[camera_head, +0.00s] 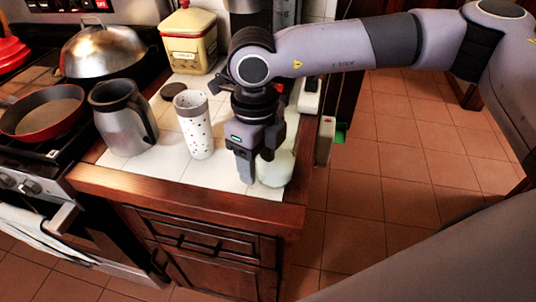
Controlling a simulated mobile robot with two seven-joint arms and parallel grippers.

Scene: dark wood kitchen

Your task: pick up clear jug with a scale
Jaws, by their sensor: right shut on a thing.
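A pale, see-through vessel, which looks like the clear jug (275,171), stands near the front right corner of the tiled counter (223,178). My right gripper (256,170) comes down over it from above and is shut on it. The gripper hides the jug's left side and much of its top, and no scale marks can be made out. I cannot tell whether the jug's base touches the counter. My left gripper is not in view.
A white speckled cup (194,125) and a steel jug with a black handle (121,118) stand left of the gripper. A yellow canister (189,42) stands behind. The stove holds a red pan (43,112) and a domed lid (101,49). Open tiled floor (385,190) lies right.

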